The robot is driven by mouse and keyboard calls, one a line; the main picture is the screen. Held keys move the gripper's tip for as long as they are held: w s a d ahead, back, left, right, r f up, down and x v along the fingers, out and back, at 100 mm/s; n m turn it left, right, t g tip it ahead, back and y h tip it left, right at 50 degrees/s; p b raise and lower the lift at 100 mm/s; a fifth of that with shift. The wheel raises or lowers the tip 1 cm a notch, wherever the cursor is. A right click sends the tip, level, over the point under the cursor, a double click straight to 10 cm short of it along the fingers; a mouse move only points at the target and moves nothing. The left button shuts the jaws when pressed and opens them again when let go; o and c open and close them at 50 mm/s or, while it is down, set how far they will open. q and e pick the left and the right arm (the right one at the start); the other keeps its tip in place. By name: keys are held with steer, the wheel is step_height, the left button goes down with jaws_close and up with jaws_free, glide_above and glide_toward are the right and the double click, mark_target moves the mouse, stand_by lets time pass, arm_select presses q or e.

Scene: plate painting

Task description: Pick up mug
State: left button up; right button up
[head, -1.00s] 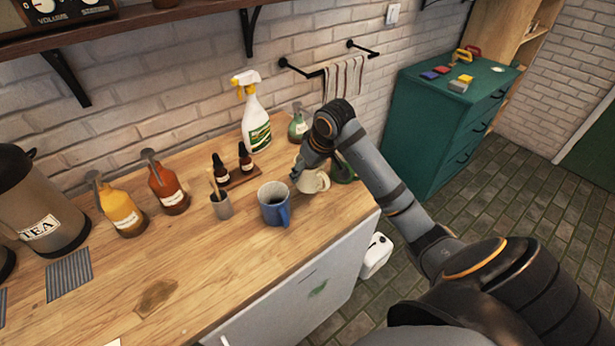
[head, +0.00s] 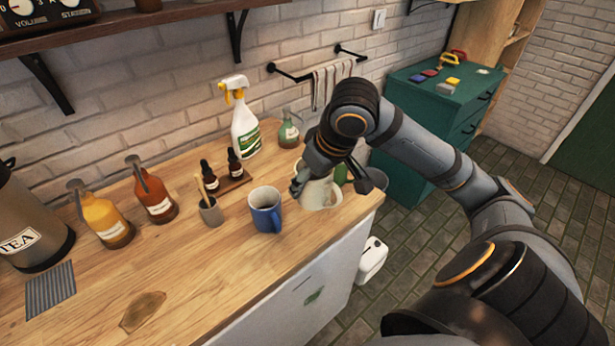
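A white mug (head: 322,195) is near the right end of the wooden counter, its upper part hidden by my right gripper. My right gripper (head: 334,184) reaches over it from above, one finger at the mug's left side and the other spread out to its right. The fingers look wide apart; whether the left one touches the mug I cannot tell. A blue mug (head: 263,213) stands upright to the left, its handle toward the front, apart from the gripper. My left gripper is not in view.
A spray bottle (head: 244,128), a green-grey bottle (head: 288,132) and two small dark bottles on a tray (head: 235,182) stand behind. A grey cup with brushes (head: 211,213) is left of the blue mug.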

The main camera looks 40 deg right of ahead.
mark_target(320, 188)
steer(key=shift+s+a+r+b, duration=0.2)
steer(key=shift+s+r+b, duration=0.15)
steer(key=shift+s, duration=0.15)
steer(key=shift+s+a+r+b, duration=0.2)
steer(key=shift+s+b, duration=0.15)
steer(key=shift+s, duration=0.15)
stand_by(0.8)
stand_by(0.6)
